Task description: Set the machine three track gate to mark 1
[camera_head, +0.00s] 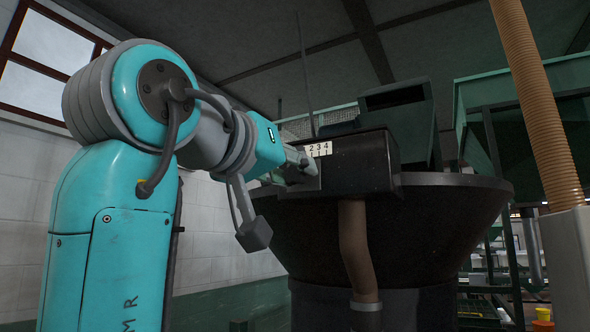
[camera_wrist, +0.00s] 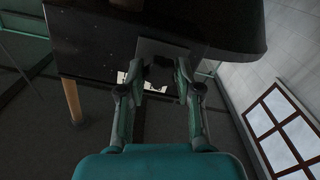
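A black box-shaped housing (camera_head: 358,166) sits on the rim of a large dark round machine. A white scale label (camera_head: 319,149) with a row of numbers and marks is on its upper left corner; 2, 3 and 4 can be read. My gripper (camera_head: 306,166) is at the housing's left end, just below the label. In the wrist view, my gripper (camera_wrist: 161,72) has its two fingers apart, around a small dark part (camera_wrist: 160,75) in front of a grey plate (camera_wrist: 165,48). Contact with it cannot be made out. The label (camera_wrist: 128,76) is partly hidden behind the left finger.
A brown pipe (camera_head: 355,250) comes down below the housing. A ribbed tan hose (camera_head: 535,100) and a pale box (camera_head: 568,265) stand at the right. A green hopper (camera_head: 403,110) rises behind the housing. A white wall (camera_head: 25,200) with a window is at the left.

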